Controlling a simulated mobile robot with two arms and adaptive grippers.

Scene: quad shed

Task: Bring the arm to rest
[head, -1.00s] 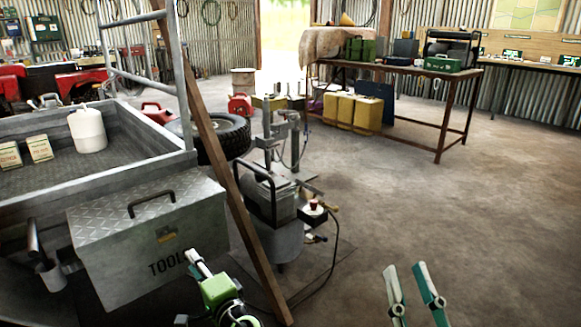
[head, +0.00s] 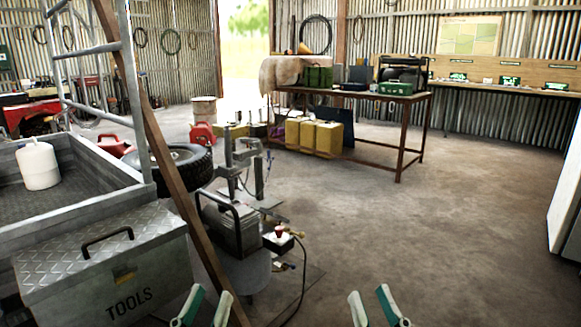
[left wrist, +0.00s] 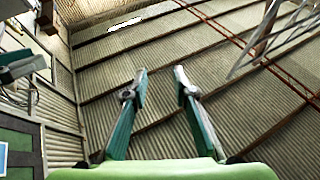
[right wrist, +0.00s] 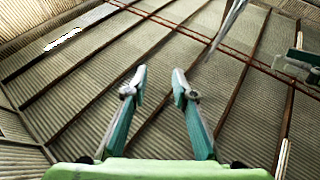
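My left gripper (head: 206,303) shows at the bottom of the head view, in front of the tool box. Its two teal and white fingers point up and stand apart. In the left wrist view the left gripper (left wrist: 160,82) is empty, facing the corrugated roof. My right gripper (head: 370,303) is at the bottom of the head view over bare floor, its fingers also apart. In the right wrist view the right gripper (right wrist: 159,82) is empty with the roof behind it. The arms behind both grippers are out of the head view.
A metal tool box (head: 105,262) and trailer (head: 100,195) stand at the left, with a leaning brown post (head: 165,150). A machine with a black handle (head: 235,230) stands beside them. A workbench (head: 350,92) is further back. A white object (head: 568,200) is at the right edge. The middle floor is clear.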

